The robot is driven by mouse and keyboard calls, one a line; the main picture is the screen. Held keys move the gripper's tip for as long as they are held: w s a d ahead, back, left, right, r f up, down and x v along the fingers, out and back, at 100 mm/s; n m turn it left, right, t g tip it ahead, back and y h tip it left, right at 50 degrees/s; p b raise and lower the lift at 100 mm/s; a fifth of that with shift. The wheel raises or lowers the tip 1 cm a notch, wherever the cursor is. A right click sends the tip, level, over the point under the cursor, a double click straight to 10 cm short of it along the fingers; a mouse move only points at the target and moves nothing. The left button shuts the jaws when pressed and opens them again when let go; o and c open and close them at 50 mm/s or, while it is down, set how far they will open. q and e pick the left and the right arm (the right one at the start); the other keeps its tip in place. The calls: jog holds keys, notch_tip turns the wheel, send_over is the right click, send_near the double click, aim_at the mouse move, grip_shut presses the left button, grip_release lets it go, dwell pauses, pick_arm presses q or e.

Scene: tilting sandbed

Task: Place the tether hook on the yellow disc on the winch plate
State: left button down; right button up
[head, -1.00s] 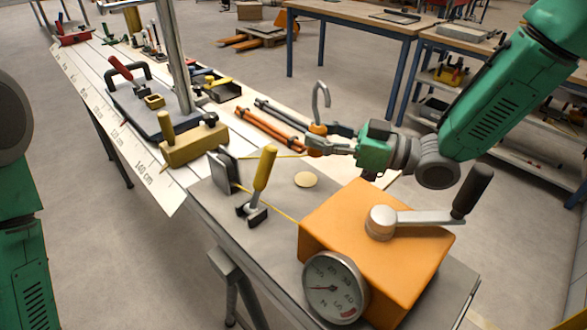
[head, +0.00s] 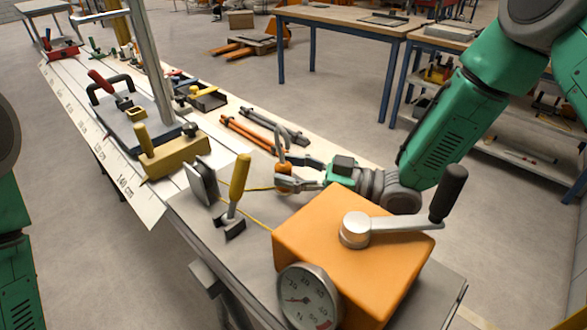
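The tether hook (head: 284,181) has an orange body and an upright grey hook on top. It stands roughly upright in the head view. My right gripper (head: 300,182) comes in from the right and is shut around the orange body. The winch plate (head: 187,213) is a grey top at the near end of the bench. The yellow disc is not visible; the hook and gripper cover that area. I cannot tell whether the hook touches the plate. My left arm shows at the left edge, but its gripper is out of view.
An orange winch box (head: 320,225) with crank and dial (head: 307,299) stands close in front of my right gripper. A yellow-handled clamp (head: 236,195) and an upright dark plate (head: 202,181) stand left of the hook. A yellow tether runs between them.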

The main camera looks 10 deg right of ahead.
jog(key=shift+a, duration=0.6)
jog(key=shift+d, duration=0.25)
pick_arm(q)
jog(key=shift+a+f, duration=0.15)
jog(key=shift+a, duration=0.65)
pick_arm(e)
jog(key=v, duration=1.1)
